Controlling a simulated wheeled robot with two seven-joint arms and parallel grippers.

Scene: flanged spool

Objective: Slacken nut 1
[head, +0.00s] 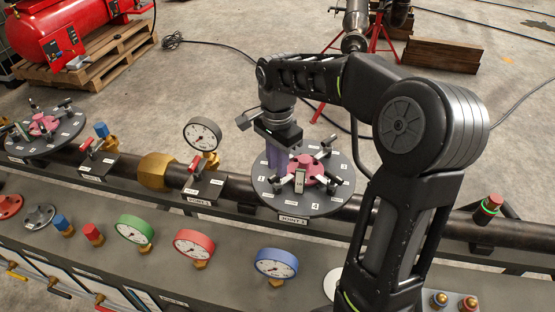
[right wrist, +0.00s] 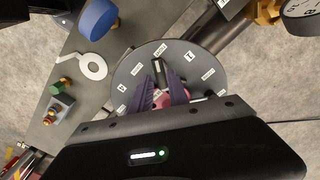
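Several black and metal nut-like pieces with arms stand around the hub; I cannot tell for sure which is nut 1. In the right wrist view the disc (right wrist: 210,73) lies below the fingers, with small number tags on it. My right gripper (right wrist: 162,82) points down over the disc, its purple fingers apart. A dark piece (right wrist: 160,70) shows between and beyond the tips; contact is unclear. My left gripper is not in view.
A similar disc (head: 22,145) with a pink hub is at the far left. A white gauge (head: 202,134) and a red-handled valve (head: 194,164) stand left of the disc. Green, red and blue gauges (head: 276,263) line the front panel. A red compressor (head: 60,30) stands behind on a pallet.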

